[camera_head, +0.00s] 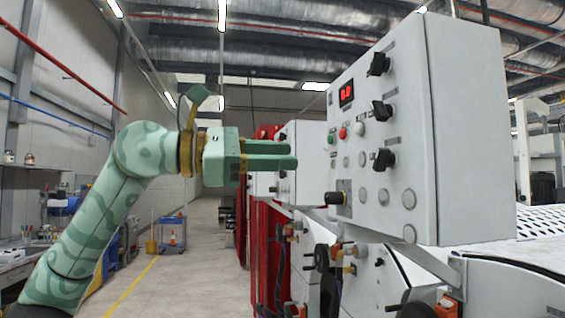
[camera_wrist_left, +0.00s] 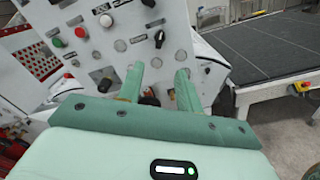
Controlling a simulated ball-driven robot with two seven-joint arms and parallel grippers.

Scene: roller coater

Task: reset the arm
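My left arm (camera_head: 95,215), green with a camouflage pattern, reaches in from the left. Its gripper (camera_head: 290,154) is level and points right at the grey control panel (camera_head: 415,120), short of its face. In the left wrist view the two green fingers (camera_wrist_left: 159,76) stand apart with nothing gripped. A black knob (camera_wrist_left: 149,98) shows in the gap between them, on or near the panel. I cannot tell its exact distance from the fingers. My right gripper is in neither view.
Red machine parts (camera_head: 262,235) stand below the gripper. A blue cart (camera_head: 172,234) stands on the open floor behind. A dark belt (camera_wrist_left: 270,47) shows in the wrist view.

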